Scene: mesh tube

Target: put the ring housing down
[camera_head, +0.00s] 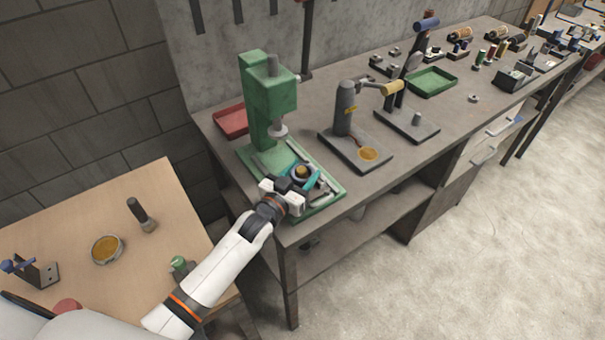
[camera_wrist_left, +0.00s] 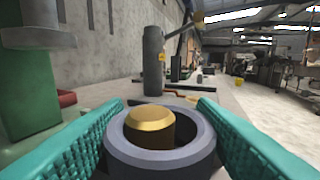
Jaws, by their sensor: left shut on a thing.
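The ring housing (camera_wrist_left: 198,148) is a dark grey ring with a brass-coloured round piece (camera_wrist_left: 150,124) inside its opening. In the left wrist view it sits between the teal fingers of my left gripper (camera_wrist_left: 160,150), which is shut on it. In the head view my left gripper (camera_head: 303,184) is over the base of the green press (camera_head: 268,95), below and in front of its ram (camera_head: 277,130). There the ring shows small, partly covered by the fingers. I cannot tell whether it touches the press base. My right gripper is not in view.
A red tray (camera_head: 231,121) is left of the press. A grey device with a dark base (camera_head: 345,148) stands to its right, with a green tray (camera_head: 432,82) beyond. A wooden table (camera_head: 165,190) at the left holds a round brass-topped piece (camera_head: 107,249) and a dark-handled tool (camera_head: 141,214).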

